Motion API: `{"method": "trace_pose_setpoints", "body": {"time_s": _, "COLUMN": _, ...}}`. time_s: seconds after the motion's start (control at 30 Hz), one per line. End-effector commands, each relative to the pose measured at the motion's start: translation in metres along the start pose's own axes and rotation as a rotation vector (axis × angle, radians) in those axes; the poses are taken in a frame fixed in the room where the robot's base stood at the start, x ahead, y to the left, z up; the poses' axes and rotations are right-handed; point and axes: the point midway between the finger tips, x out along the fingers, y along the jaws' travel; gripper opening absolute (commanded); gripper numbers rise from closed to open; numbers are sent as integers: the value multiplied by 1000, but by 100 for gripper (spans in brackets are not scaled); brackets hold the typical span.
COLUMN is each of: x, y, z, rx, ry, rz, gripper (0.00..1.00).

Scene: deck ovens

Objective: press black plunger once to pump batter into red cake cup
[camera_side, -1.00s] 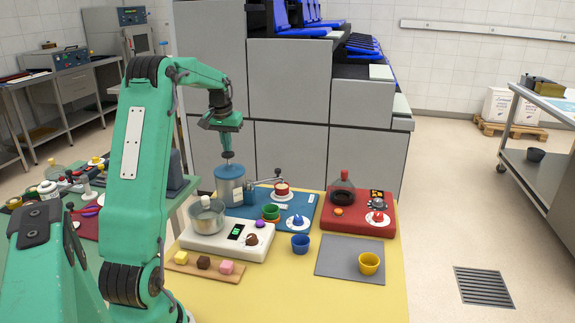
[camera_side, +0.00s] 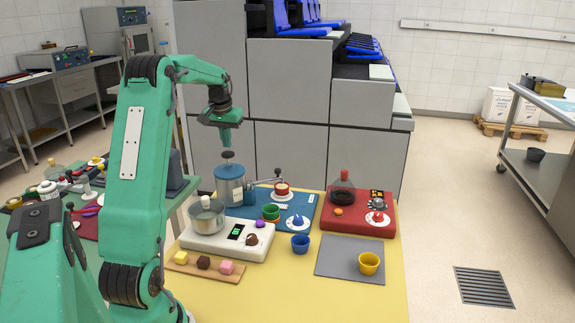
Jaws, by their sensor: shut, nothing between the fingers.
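The batter dispenser (camera_side: 230,188) is a blue-grey canister standing on a blue mat. Its black plunger (camera_side: 228,155) stands up above the lid on a thin rod. My gripper (camera_side: 225,146) is shut and empty, pointing down just above the plunger knob. I cannot tell whether its tips touch the knob. What is inside the cup is too small to tell.
A white scale (camera_side: 228,245) with a metal pot (camera_side: 206,216) stands in front of the canister. A green cup (camera_side: 271,212), a blue cup (camera_side: 300,244) and a yellow cup (camera_side: 369,263) stand to the right. A red board (camera_side: 345,225) holds a flask.

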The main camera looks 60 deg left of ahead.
Motion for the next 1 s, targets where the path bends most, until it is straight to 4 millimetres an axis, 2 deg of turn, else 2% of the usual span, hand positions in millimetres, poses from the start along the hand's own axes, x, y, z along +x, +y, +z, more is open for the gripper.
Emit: {"method": "trace_pose_setpoints", "body": {"time_s": 1.0, "x": -58, "y": -1, "z": -12, "rx": 0, "ry": 1, "rz": 0, "gripper": 0}}
